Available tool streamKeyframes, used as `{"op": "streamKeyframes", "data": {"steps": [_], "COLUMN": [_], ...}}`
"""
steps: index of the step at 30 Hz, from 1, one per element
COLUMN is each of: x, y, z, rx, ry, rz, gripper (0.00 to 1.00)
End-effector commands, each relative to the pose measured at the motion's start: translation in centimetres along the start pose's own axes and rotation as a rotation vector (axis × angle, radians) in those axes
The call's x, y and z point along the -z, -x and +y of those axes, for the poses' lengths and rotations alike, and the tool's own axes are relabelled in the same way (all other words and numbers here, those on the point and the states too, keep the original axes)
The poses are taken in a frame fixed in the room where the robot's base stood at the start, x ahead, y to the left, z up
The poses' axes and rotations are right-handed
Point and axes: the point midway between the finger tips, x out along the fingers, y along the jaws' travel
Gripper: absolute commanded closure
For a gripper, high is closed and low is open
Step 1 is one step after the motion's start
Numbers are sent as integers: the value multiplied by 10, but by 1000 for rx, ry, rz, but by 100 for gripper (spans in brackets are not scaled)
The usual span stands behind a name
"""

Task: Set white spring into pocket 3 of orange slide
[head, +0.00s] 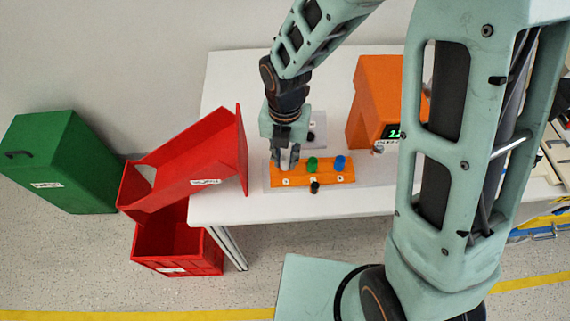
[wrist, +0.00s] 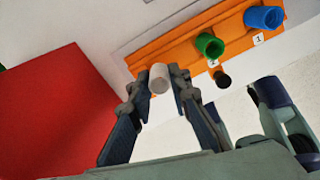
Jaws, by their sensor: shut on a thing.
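The white spring (wrist: 159,78) is a small pale cylinder between the two fingertips of my gripper (wrist: 158,88) in the wrist view. My gripper (head: 287,162) is shut on it, at the left end of the orange slide (head: 334,180) in the head view. The slide also shows in the wrist view (wrist: 178,52). A green cylinder (head: 312,164) and a blue cylinder (head: 340,162) stand in the slide, right of my gripper. In the wrist view labels 2 and 1 are beside them. Pocket 3 is hidden, and I cannot tell whether the spring's lower end is in it.
A black knob (head: 314,187) is at the slide's front edge. An orange box with a display (head: 375,95) stands behind to the right. A red chute (head: 200,165) rises at the table's left edge, above a red crate (head: 190,262). The white table (head: 225,208) is clear in front.

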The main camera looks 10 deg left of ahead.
Motion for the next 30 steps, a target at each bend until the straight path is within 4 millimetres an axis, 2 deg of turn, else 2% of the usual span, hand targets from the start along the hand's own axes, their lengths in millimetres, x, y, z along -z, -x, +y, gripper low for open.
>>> {"op": "streamKeyframes", "data": {"steps": [1,3,17,18,21,30], "x": [0,0,0,0,0,0], "y": [-13,-18,-22,-21,-21,-20], "z": [0,0,0,0,0,0], "rx": [0,0,0,0,0,0], "ry": [1,1,0,0,0,0], "rz": [0,-1,0,0,0,0], "gripper": [100,100,100,78,67,65]}}
